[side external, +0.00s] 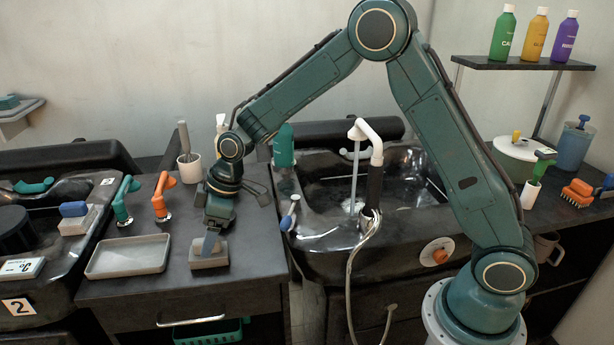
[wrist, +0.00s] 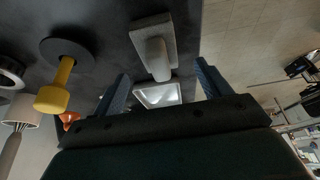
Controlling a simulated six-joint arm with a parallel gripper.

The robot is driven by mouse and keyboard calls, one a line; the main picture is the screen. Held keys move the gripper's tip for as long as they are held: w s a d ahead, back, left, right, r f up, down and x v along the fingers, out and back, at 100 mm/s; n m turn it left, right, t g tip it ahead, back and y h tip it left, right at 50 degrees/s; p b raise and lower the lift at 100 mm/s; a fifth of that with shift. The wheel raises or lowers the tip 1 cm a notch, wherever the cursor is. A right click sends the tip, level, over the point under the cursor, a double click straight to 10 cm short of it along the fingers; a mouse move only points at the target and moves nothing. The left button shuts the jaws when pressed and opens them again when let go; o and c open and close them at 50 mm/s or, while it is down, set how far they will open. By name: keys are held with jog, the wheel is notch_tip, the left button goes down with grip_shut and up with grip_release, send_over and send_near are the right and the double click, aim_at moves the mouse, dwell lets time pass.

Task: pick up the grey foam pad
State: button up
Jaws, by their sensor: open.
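The grey foam pad (side external: 208,259) lies flat on the dark counter near its front edge in the side view, right of the light tray (side external: 128,257). In the wrist view a grey slab with a paler rounded handle, apparently the pad (wrist: 146,27), lies beyond my fingertips, roughly in line with the gap between them. I cannot tell whether a fingertip touches the pad.
Orange (side external: 161,197) and teal (side external: 123,200) handles stand left of my gripper. A cup with a brush (side external: 188,167) stands behind. In the wrist view a yellow-handled tool on a dark disc (wrist: 62,85) is close by. The sink (side external: 320,240) with its tap lies right.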

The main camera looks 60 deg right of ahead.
aim_at(202, 240)
jog(key=shift+x, duration=2.55)
jog(key=c, duration=1.1)
jog(key=shift+o, duration=0.2)
jog(key=shift+r, duration=0.15)
notch_tip(202, 240, up, 20)
jog(key=shift+d, duration=0.1)
